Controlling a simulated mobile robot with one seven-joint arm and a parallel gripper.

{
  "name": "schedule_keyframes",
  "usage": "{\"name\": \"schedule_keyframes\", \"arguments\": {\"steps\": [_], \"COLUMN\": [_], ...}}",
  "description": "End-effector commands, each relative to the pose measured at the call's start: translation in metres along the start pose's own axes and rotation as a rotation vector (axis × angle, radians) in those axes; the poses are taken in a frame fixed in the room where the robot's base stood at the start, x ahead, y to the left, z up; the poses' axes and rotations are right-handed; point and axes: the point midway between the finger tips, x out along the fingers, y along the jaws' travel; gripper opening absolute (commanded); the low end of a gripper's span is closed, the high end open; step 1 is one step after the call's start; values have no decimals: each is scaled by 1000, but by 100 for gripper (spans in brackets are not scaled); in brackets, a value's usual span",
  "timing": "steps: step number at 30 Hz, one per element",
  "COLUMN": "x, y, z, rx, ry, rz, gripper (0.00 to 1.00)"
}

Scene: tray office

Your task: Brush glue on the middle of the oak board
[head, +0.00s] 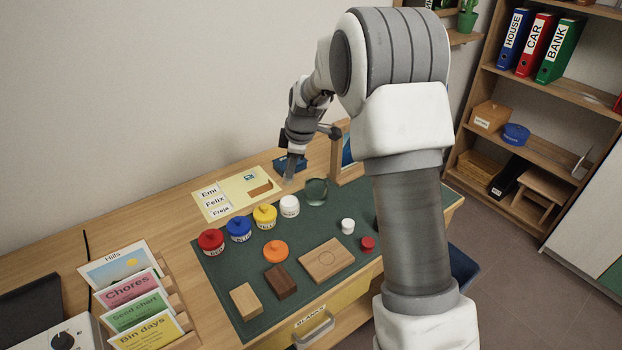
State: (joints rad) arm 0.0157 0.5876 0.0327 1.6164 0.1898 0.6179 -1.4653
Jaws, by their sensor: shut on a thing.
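The oak board is probably the flat light-brown wooden board (312,272) with a thin circle drawn on its middle, lying on the green mat at the front. My gripper (290,172) points down at the back of the desk, behind and left of a greenish glass jar (316,191), well away from the board. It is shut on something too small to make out. No brush can be clearly told. A white lidded pot (289,206) stands just in front of my gripper; I cannot tell whether it holds glue.
Red (211,241), blue (238,230) and yellow (264,217) pots stand along the green mat (222,280). An orange lid (275,250), a dark block (281,281) and a pale block (246,301) lie nearby. A small white pot (347,226) and red one (368,243) stand right of the board.

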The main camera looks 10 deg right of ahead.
Motion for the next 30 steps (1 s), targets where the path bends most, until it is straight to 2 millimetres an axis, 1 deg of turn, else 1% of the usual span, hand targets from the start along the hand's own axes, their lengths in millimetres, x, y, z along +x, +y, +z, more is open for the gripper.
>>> {"name": "schedule_keyframes", "arguments": {"steps": [5, 18, 23, 30], "x": [9, 50, 55, 55], "y": [-2, -14, -16, -16], "z": [1, 11, 12, 12], "rx": [1, 1, 1, 1], "ry": [1, 0, 0, 0], "rz": [0, 0, 1, 1], "gripper": [0, 0, 0, 0]}}
